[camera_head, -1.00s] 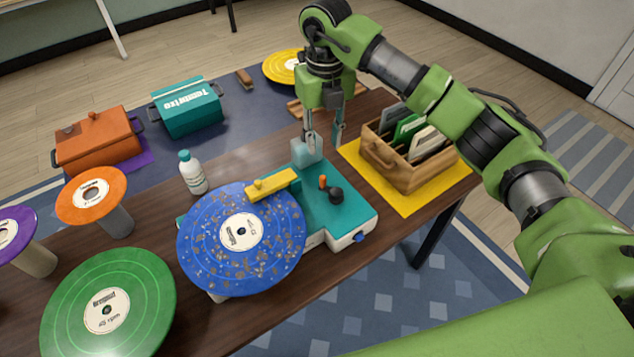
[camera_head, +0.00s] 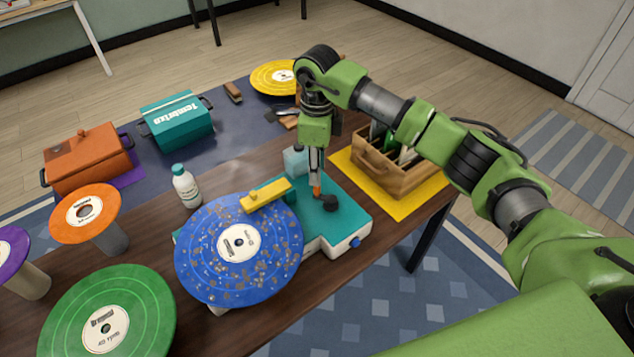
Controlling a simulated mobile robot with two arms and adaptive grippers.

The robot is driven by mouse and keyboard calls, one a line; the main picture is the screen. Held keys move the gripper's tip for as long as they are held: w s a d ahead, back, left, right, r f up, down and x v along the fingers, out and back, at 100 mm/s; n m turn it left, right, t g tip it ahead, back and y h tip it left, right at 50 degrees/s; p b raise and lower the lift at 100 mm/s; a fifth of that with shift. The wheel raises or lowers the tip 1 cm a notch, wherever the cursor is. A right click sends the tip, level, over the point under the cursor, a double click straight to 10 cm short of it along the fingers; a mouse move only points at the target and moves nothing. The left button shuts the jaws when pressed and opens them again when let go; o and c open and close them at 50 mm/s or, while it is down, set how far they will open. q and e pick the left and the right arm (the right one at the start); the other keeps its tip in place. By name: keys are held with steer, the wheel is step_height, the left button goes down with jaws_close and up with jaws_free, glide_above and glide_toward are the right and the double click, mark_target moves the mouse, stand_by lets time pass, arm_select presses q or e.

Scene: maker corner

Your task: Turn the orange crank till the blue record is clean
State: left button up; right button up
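The blue record (camera_head: 205,262) lies flat on the teal and white cleaning machine (camera_head: 345,213). Brown specks dot its face around a white label. A yellow arm (camera_head: 267,195) reaches over its upper edge. The orange crank (camera_head: 317,189) stands on the machine's top beside a black knob-like part (camera_head: 330,203). My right gripper (camera_head: 316,180) points down with its fingertips at the orange crank's grip. The fingers look close together and overlap in this view, so I cannot tell whether they are closed on it. My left gripper is out of view.
A white bottle (camera_head: 186,188) stands left of the machine, and a pale translucent block (camera_head: 294,161) behind it. A wooden crate (camera_head: 385,178) sits on a yellow mat (camera_head: 410,206) to the right. Green (camera_head: 72,300) and orange (camera_head: 62,227) records occupy the table's left.

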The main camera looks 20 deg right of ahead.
mark_target(325, 195)
step_height(325, 195, down, 7)
steer(key=shift+p, duration=0.65)
jaws_close()
